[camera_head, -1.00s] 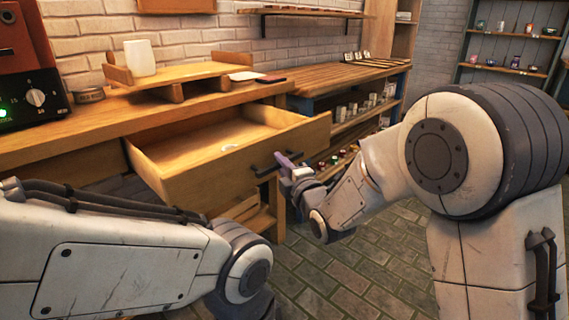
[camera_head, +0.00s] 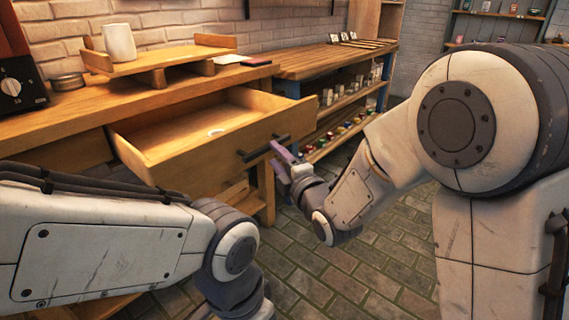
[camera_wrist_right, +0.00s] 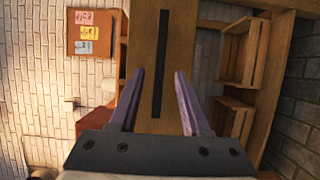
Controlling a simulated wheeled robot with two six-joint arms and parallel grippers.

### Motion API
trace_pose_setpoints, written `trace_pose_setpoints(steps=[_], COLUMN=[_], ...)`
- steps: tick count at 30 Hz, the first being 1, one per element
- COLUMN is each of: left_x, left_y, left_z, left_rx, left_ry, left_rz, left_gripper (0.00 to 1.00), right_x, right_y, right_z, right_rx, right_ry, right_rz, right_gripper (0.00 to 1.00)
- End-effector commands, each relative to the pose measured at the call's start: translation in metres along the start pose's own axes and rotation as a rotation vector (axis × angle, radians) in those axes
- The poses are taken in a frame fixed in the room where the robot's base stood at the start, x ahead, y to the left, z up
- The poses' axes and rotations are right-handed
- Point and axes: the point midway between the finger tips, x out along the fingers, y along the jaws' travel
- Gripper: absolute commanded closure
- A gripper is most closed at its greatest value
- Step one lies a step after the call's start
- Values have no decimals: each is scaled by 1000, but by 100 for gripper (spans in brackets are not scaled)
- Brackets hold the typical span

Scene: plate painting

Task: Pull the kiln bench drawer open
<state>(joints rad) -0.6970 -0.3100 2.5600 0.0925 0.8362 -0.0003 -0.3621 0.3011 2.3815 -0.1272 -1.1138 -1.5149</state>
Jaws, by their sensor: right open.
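The kiln bench drawer (camera_head: 200,160) stands pulled well out of the wooden bench (camera_head: 60,122). Its inside shows, with a small pale round item (camera_head: 215,132) in it. The dark bar handle (camera_head: 262,149) runs across the drawer front and also shows in the wrist view (camera_wrist_right: 161,60). My right gripper (camera_head: 283,152) is just in front of the handle's right part. In the wrist view, its purple fingers (camera_wrist_right: 158,73) are apart, one to each side of the handle's line. They do not visibly touch it. My left arm crosses the lower left, its gripper out of view.
A white cup (camera_head: 119,42) stands on a raised wooden stand (camera_head: 160,62) on the bench. A shelf unit (camera_head: 340,62) with small pots is behind the drawer to the right. Brick floor (camera_head: 345,275) is clear between my arms.

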Motion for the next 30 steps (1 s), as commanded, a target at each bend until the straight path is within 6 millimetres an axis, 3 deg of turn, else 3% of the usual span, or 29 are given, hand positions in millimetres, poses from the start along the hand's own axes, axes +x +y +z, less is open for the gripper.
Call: trace_pose_setpoints(steps=[3,9,23,26,30], left_x=[-4,4,4,4,3], left_y=[0,0,0,0,0], left_z=[0,0,0,0,0], left_rx=[0,0,0,0,0], left_ry=[0,0,0,0,0], left_rz=[0,0,0,0,0], left_gripper=[50,50,50,50,50], right_x=[-24,-48,-53,-55,-70], right_y=[1,-1,-2,-12,-42], right_z=[0,1,-1,-7,-22], right_rx=[0,0,19,97,321], right_ry=[-1,-2,0,-1,-38], right_rz=[-2,1,-18,-94,-311], right_gripper=[52,52,52,52,52])
